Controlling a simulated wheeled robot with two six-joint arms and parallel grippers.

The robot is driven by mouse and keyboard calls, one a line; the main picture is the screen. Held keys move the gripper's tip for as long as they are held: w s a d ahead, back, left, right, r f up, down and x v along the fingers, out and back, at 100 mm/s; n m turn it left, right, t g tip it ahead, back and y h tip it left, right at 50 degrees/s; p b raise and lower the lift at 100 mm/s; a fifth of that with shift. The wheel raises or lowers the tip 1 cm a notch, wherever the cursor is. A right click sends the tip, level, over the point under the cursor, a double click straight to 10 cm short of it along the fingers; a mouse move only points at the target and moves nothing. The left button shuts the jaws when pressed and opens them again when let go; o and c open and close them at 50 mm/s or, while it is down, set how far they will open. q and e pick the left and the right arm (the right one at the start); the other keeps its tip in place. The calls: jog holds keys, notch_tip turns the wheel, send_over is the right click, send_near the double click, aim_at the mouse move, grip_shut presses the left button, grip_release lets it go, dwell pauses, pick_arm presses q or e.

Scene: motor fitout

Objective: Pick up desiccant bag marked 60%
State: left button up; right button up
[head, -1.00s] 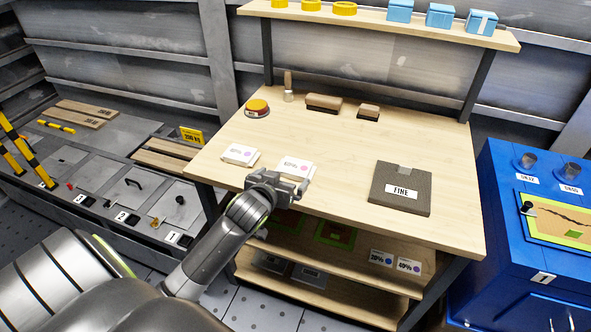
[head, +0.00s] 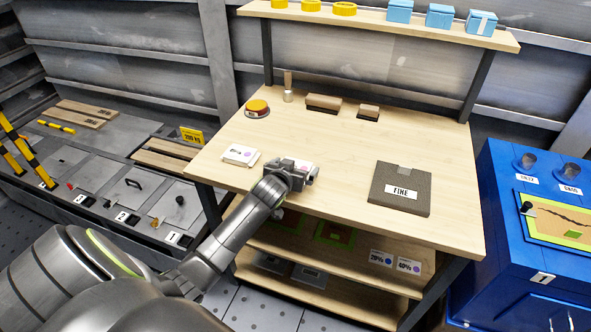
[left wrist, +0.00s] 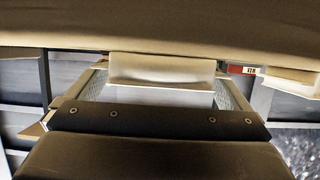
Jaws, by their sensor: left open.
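Two white desiccant bags lie on the wooden workbench top (head: 330,205). The left bag (head: 240,155) is clear of the gripper; its printed percentage is too small to read surely. The right bag (head: 307,166) is mostly hidden behind my left gripper (head: 302,176), which is open and right at its near side. In the left wrist view a white bag (left wrist: 161,70) shows straight ahead of the gripper, with another pale bag (left wrist: 292,82) off to the right. I cannot tell whether the fingers touch the bag. My right gripper is not in view.
Bags marked 20% (head: 381,257) and 40% (head: 409,265) stand on the shelf below. A dark foam block marked FINE (head: 400,188) lies to the right. A yellow-orange button (head: 257,108), a brush (head: 288,90) and brown blocks (head: 323,103) stand behind.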

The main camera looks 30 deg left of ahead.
pick_arm(q)
jog(key=shift+w+a+f, duration=0.1)
jog(key=shift+w+f, duration=0.05)
jog(key=shift+w, duration=0.15)
jog(key=c, duration=1)
